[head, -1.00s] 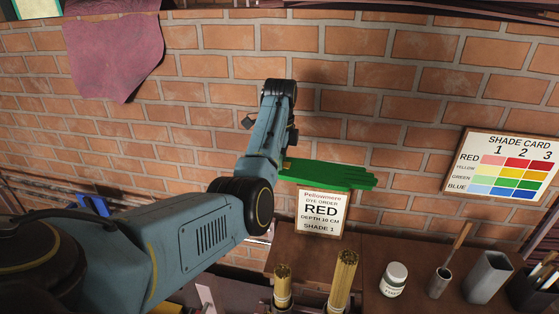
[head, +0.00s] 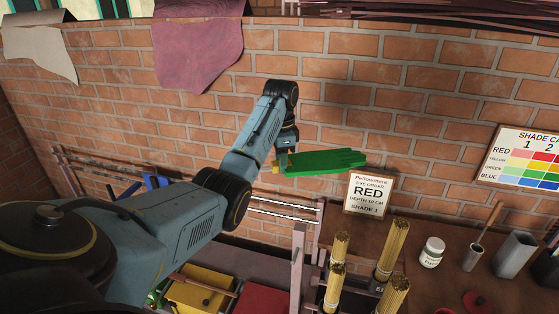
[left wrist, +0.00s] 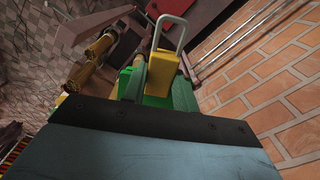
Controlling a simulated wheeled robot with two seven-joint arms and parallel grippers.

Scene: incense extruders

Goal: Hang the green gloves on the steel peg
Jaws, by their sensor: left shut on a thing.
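The green gloves (head: 325,161) are held out level in front of the brick wall, fingers pointing right. My left gripper (head: 281,161) is shut at their cuff end, by a small yellow piece (head: 275,169). In the left wrist view, the yellow piece (left wrist: 160,72) carries a pale metal loop (left wrist: 170,32), and part of the green gloves (left wrist: 183,96) shows beside and behind it. I cannot pick out the steel peg in either view. My right gripper is not in view.
A rail (head: 285,214) runs along the wall below and left of the gloves. The red order sign (head: 368,193) stands to their right, above a bench with bundled sticks (head: 393,250) and a white jar (head: 432,252). A yellow tray (head: 200,292) lies below. Purple cloth (head: 197,50) hangs above.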

